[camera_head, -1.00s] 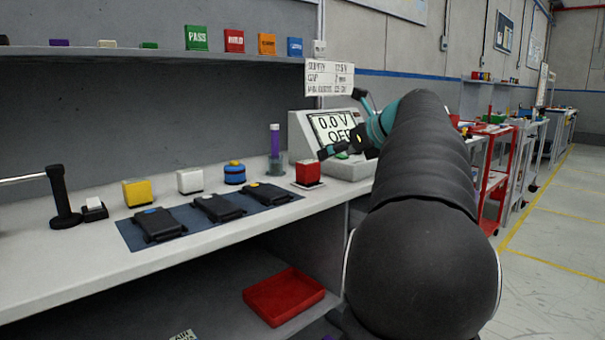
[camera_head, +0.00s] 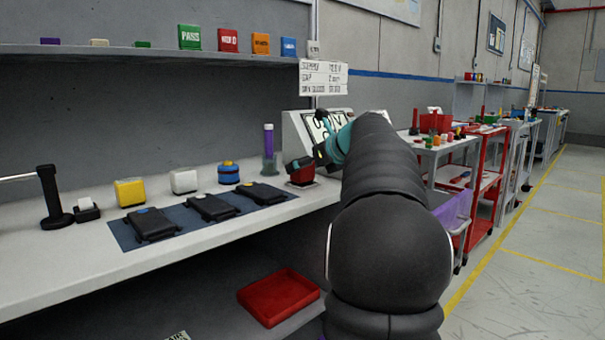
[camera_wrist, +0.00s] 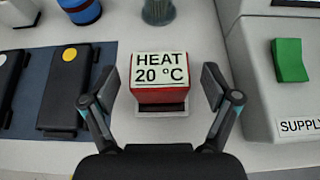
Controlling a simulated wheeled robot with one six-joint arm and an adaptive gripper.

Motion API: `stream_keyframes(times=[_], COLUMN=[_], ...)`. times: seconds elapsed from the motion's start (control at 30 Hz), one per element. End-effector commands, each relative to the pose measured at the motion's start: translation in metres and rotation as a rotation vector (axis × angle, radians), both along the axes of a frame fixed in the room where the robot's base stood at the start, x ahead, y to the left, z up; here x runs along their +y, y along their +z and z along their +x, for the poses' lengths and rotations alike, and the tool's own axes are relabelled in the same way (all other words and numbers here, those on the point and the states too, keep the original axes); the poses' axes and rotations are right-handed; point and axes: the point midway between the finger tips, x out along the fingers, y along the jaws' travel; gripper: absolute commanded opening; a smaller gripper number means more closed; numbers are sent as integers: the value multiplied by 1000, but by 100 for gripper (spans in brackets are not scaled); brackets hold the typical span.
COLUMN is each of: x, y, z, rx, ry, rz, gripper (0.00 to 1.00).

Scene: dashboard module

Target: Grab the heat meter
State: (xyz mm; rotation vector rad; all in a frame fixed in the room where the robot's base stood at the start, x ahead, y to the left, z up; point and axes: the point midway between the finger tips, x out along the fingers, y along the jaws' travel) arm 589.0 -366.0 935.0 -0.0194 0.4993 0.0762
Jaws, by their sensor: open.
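The heat meter (camera_wrist: 160,82) is a small red block with a white label reading "HEAT 20 °C". In the wrist view it sits on a dark base on the white bench, between the two fingers of my gripper (camera_wrist: 160,94). The fingers are open, one on each side, with a gap to the block on both sides. In the head view the heat meter (camera_head: 301,174) shows as a red block partly behind my gripper (camera_head: 304,158), near the right end of the bench.
A grey supply unit (camera_wrist: 250,70) with a green switch (camera_wrist: 290,60) stands close on the right. A black module with a yellow dot (camera_wrist: 75,85) lies on a blue mat to the left. A glass beaker (camera_wrist: 158,10) stands behind the heat meter.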

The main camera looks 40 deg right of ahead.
Motion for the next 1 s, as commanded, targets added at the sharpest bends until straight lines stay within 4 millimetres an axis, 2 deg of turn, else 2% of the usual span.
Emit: stream_keyframes(times=[0.13,0.4,0.77,0.87,1.0], x=[0,0,0,0,0], y=[0,0,4,10,29], z=[0,0,0,0,0], rx=[0,1,0,0,-1], ry=[0,0,0,1,0], rz=[0,0,-1,-2,-2], gripper=[85,18,17,17,17])
